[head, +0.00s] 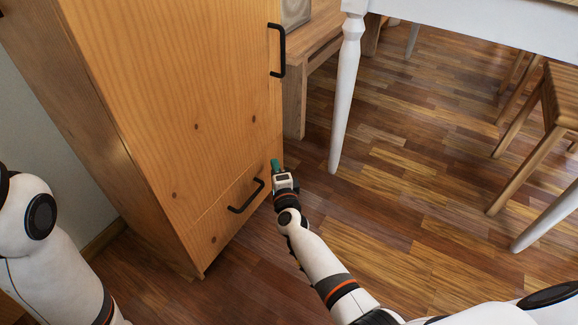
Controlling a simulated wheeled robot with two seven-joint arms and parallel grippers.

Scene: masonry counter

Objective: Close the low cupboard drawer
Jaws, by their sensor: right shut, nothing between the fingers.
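The low cupboard drawer (222,229) is the bottom front of a tall light-wood cupboard (180,90). It has a black bar handle (247,196). Its front looks about flush with the door above; a small gap cannot be ruled out. My right gripper (275,166) is shut and empty, with teal fingertips close to the drawer's upper right edge. I cannot tell whether they touch it. My left arm (50,240) shows at the left edge, but its gripper is outside the view.
The cupboard's door above has a black handle (283,50). A wooden bench (300,80) stands behind the cupboard. A white table (346,90) and wooden stools (545,130) stand at the right. The wood floor (420,210) between is clear.

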